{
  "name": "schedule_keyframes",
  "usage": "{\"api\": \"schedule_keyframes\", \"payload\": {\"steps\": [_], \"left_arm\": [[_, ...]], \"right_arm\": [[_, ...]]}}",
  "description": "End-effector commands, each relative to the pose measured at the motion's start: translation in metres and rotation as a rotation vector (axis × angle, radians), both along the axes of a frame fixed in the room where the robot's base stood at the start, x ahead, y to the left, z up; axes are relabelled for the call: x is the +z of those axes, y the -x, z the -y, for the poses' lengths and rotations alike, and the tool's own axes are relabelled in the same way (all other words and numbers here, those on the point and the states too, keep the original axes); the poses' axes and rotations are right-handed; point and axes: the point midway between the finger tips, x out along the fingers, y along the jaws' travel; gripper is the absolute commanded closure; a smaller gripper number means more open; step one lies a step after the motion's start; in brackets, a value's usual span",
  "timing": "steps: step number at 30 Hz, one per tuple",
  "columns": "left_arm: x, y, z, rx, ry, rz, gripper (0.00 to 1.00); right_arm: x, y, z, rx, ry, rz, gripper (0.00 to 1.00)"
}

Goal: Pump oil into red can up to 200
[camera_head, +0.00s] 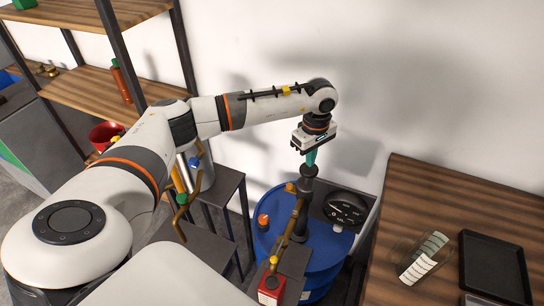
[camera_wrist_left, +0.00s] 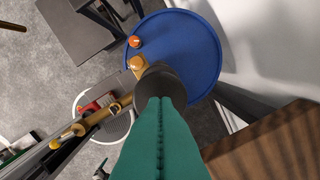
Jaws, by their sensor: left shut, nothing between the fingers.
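A blue drum (camera_head: 325,240) stands by the wall with a dark upright pump (camera_head: 303,205) on top. A brass spout pipe (camera_head: 284,235) runs from the pump down to the red can (camera_head: 268,291) at the bottom of the head view. A round black gauge (camera_head: 345,208) is beside the pump; its reading is too small to tell. My left gripper (camera_head: 310,160), with teal fingers, is shut and empty, pointing down at the pump's black top knob; I cannot tell if it touches. In the left wrist view the fingers (camera_wrist_left: 160,125) cover part of the dark knob (camera_wrist_left: 160,84).
A wooden table (camera_head: 400,220) at the right holds a black tray (camera_head: 494,266) and a striped white item (camera_head: 424,258). Wooden shelves (camera_head: 90,92) with a red bottle (camera_head: 121,80) are at the left. A dark stand (camera_head: 215,185) is left of the drum. A wall is close behind.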

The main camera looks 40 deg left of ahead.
Motion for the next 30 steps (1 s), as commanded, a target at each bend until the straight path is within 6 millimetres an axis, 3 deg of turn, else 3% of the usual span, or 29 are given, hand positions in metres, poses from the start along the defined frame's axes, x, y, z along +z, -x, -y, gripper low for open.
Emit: {"api": "schedule_keyframes", "payload": {"steps": [30], "left_arm": [[-0.024, 0.0, 0.0, 0.0, 0.0, -0.001, 1.0]], "right_arm": [[-0.021, 0.0, 0.0, 0.0, 0.0, 0.0, 0.15]]}}
